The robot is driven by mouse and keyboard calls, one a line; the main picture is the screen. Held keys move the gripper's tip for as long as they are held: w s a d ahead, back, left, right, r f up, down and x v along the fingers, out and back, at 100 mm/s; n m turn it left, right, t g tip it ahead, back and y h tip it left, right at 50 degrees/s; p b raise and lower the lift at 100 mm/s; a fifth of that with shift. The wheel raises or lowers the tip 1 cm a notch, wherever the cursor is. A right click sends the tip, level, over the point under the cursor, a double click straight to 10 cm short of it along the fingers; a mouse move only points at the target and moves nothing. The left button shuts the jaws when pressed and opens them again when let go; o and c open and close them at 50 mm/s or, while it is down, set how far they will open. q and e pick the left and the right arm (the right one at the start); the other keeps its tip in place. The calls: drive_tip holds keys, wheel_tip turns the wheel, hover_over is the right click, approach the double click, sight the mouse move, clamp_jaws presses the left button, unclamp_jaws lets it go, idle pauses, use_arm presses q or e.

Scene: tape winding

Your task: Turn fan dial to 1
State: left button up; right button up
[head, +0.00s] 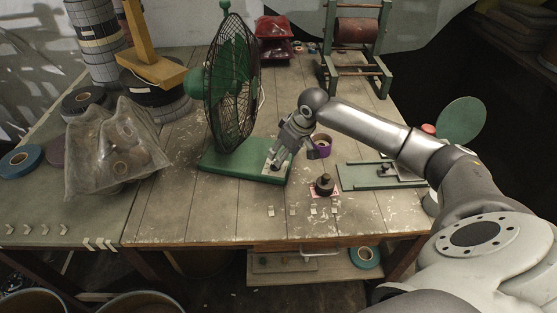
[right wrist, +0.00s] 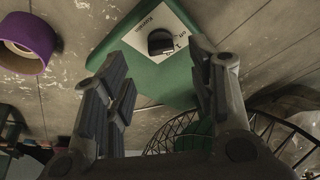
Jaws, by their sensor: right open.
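The green fan (head: 230,80) stands on the table, its green base (head: 225,160) reaching toward the front. A white label plate (head: 277,169) with the dial lies on the base's right end. In the right wrist view the dark dial (right wrist: 160,41) sits on the white label plate (right wrist: 150,25), with a printed 1 beside it; its exact setting is hard to read. My right gripper (head: 281,158) is over that end of the base. In the wrist view my right gripper (right wrist: 160,75) is open, its fingers on either side below the dial, holding nothing. My left gripper is not in view.
A purple tape roll (head: 321,146) stands just right of the gripper. A dark knobbed object (head: 324,185) sits in front of it. A green flat fixture (head: 375,178) lies to the right. A plastic bag (head: 115,150) is at left. The front middle of the table is mostly clear.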

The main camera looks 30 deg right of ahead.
drive_tip(key=x, duration=0.6)
drive_tip(key=shift+c, duration=0.2)
drive_tip(key=c, duration=1)
